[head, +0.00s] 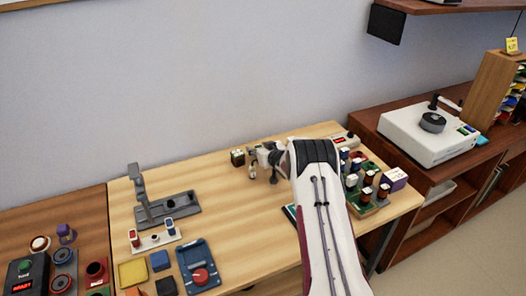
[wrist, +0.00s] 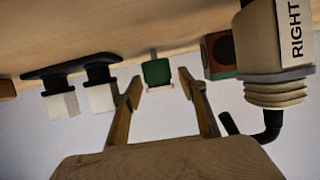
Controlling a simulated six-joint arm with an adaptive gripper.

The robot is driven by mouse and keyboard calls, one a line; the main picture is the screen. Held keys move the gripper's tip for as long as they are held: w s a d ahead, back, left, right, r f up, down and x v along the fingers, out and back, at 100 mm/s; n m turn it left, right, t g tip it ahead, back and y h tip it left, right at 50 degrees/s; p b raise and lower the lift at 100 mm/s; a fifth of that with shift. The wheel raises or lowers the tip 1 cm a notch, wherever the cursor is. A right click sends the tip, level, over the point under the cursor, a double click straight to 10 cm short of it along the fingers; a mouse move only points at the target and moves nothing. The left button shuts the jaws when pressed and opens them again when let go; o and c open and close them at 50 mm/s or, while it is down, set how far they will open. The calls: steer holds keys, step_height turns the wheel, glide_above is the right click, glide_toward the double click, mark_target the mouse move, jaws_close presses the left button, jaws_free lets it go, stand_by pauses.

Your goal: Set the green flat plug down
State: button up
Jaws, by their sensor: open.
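The green flat plug (wrist: 157,72) shows in the wrist view as a small green block with a pale edge. It appears at the table surface, just past and between my fingertips. My gripper (wrist: 160,85) is open, with one finger on each side of the plug's line and a gap visible on both sides. In the head view my gripper (head: 262,168) is low over the back middle of the light wooden table (head: 240,210). I cannot make out the green plug in the head view, where my arm covers part of the table.
A small dark box (head: 237,157) stands left of my gripper. A crowded green board (head: 376,205) is right of my arm.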

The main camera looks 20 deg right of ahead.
steer(key=shift+r, duration=0.1)
steer(key=shift+v, duration=6)
steer(key=s+a+r+g+h, duration=0.1)
steer(key=s+a+r, duration=0.1)
steer(key=r, duration=0.5)
steer(key=s+a+r+g+h, duration=0.1)
steer(key=s+a+r, duration=0.15)
steer(key=r, duration=0.45)
steer(key=s+a+r+g, duration=0.2)
steer(key=s+a+r, duration=0.3)
steer(key=s+r, duration=0.55)
steer(key=s+a+g, duration=0.1)
steer(key=s+a, duration=0.3)
steer(key=s, duration=0.7)
steer(key=s+a+g+y, duration=0.1)
steer(key=s+a, duration=0.4)
steer(key=s, duration=0.7)
steer(key=s+a+f+g+y, duration=0.1)
steer(key=s+a, duration=0.4)
steer(key=s, duration=0.7)
steer(key=shift+g, duration=0.4)
